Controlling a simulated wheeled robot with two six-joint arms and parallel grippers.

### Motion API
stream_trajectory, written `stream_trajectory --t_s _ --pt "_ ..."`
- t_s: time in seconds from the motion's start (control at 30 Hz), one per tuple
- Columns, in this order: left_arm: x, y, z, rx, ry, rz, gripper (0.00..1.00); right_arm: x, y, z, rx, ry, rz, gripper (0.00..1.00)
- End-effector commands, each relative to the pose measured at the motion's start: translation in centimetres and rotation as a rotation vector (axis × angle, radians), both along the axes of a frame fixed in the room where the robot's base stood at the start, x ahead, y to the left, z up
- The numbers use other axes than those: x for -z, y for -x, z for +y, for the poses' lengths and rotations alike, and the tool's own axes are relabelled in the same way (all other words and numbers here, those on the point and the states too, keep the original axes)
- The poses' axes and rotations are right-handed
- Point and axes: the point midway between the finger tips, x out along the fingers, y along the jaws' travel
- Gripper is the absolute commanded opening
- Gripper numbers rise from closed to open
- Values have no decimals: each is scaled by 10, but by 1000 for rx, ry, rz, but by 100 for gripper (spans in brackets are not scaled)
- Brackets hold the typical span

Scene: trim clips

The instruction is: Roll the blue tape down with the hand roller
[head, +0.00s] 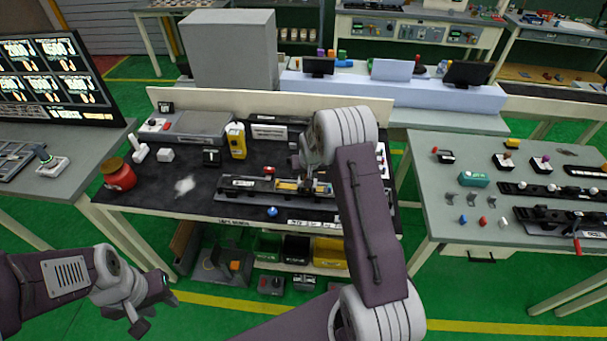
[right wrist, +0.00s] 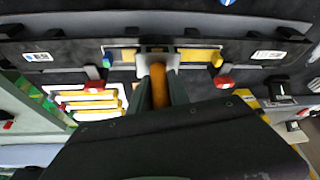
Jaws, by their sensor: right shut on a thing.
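The hand roller shows in the right wrist view as an orange handle (right wrist: 158,84) with a pale grey head (right wrist: 154,56). My right gripper (right wrist: 160,95) is shut on the handle. The roller head is at the middle of a long dark fixture (right wrist: 60,51), over a yellow strip (right wrist: 200,57); contact cannot be told. In the head view the fixture (head: 240,186) lies on the black-topped bench, partly hidden by my right arm. I cannot make out the blue tape clearly; it may be under the roller. My left gripper (head: 146,306) is open and empty, low at the left, away from the bench.
Red clamps (right wrist: 222,82) flank the roller. A small blue knob (head: 272,211) sits at the bench's front edge. A red jar (head: 118,174) and a yellow device (head: 236,140) stand on the bench. Another table (head: 440,205) with parts is at the right.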

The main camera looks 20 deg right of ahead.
Motion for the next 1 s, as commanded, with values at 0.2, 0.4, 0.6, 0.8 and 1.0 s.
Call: stream_trajectory --t_s 0.2,0.4,0.6,0.8,1.0 --pt "-3 0 0 0 0 0 36 4 8 -8 0 -3 11 0" --pt "-6 0 0 0 0 0 36 3 12 -15 1 -3 9 0" --pt "-8 0 0 0 0 0 36 3 16 -23 1 -3 9 0" --pt "-9 0 0 0 0 0 36 3 18 -27 0 -2 8 0" --pt "-9 0 0 0 0 0 36 3 18 -27 0 -2 8 0"
